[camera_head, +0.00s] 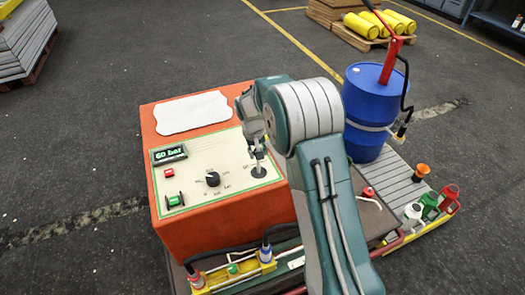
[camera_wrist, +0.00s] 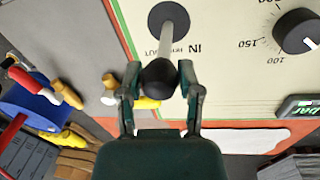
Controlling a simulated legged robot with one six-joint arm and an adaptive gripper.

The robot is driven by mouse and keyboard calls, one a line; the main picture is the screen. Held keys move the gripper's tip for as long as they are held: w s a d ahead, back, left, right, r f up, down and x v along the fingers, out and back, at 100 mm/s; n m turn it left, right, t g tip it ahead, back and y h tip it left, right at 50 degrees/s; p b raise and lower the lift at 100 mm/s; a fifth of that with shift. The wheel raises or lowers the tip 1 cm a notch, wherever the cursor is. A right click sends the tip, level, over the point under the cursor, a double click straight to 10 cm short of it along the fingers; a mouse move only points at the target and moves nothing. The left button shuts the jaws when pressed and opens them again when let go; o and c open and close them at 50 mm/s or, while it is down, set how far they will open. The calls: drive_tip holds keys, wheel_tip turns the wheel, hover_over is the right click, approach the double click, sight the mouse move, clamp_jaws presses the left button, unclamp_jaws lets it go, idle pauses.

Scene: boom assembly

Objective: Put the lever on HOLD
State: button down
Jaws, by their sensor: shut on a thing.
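The lever (camera_wrist: 161,66) has a black ball knob on a light metal shaft, rising from a round dark base in the cream panel (camera_wrist: 235,70). In the wrist view, the two fingers of my gripper (camera_wrist: 158,78) stand on either side of the knob, shut on it. The head view shows my gripper (camera_head: 256,142) over the lever (camera_head: 258,170) at the panel's right side, partly hiding it. An upside-down IN label and smaller lettering lie beside the base in the wrist view. I cannot read a HOLD mark.
The orange console (camera_head: 215,235) also carries a black dial (camera_head: 212,179), a green display reading 60 bar (camera_head: 169,154), a red button (camera_head: 168,173) and a green switch (camera_head: 175,200). A blue barrel (camera_head: 368,110) with a red pump stands right of my arm.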

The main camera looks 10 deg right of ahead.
drive_tip(key=shift+c, duration=1.5)
unclamp_jaws()
drive_tip(key=shift+r, duration=0.15)
wheel_tip(320, 180, up, 12)
drive_tip(key=a, duration=0.1)
drive_tip(key=shift+s+a+f, duration=0.15)
drive_tip(key=shift+a+f, duration=0.1)
drive_tip(key=shift+a, duration=0.1)
drive_tip(key=shift+r, duration=0.1)
